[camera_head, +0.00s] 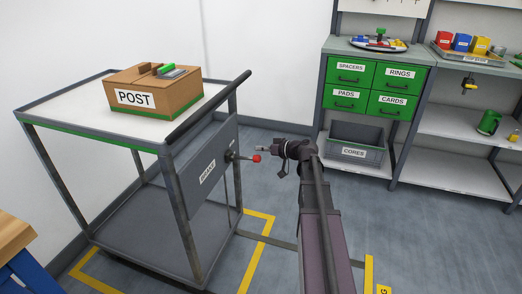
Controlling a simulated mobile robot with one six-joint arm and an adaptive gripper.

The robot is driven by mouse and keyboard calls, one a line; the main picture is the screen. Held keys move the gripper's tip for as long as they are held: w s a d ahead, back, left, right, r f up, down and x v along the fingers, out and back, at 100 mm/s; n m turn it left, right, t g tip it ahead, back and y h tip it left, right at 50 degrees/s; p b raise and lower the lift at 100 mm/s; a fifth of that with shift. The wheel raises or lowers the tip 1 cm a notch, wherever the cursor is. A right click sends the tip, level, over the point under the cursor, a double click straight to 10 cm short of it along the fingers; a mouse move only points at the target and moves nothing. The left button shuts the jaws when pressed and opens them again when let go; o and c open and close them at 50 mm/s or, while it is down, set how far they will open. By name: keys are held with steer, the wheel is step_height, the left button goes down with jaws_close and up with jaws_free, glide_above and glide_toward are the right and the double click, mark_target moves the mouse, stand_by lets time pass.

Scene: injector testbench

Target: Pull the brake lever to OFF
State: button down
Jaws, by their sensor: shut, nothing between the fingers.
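The brake lever (244,157) is a short dark rod with a red knob at its right end. It sticks out to the right from the grey brake panel (208,171) on the side of the cart, roughly level. My gripper (262,148) is shut and empty. Its tip is just above and right of the red knob, seemingly close to it; I cannot tell whether they touch. The panel's label is slanted and small, and I see no readable OFF mark.
The grey cart (50,108) carries a box marked POST (155,91) on its top. Green drawers (350,73) and a CORES bin (357,143) stand behind at the right. Yellow floor lines (258,250) surround the cart. The floor between cart and drawers is clear.

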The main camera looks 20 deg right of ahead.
steer(key=shift+s+d+f+b, duration=0.1)
steer(key=shift+s+f+b, duration=0.1)
steer(key=shift+f+b, duration=0.35)
steer(key=shift+s+f+b, duration=0.15)
steer(key=shift+f+b, duration=0.3)
steer(key=shift+f, duration=0.05)
steer(key=shift+s+f, duration=0.1)
steer(key=shift+s, duration=0.1)
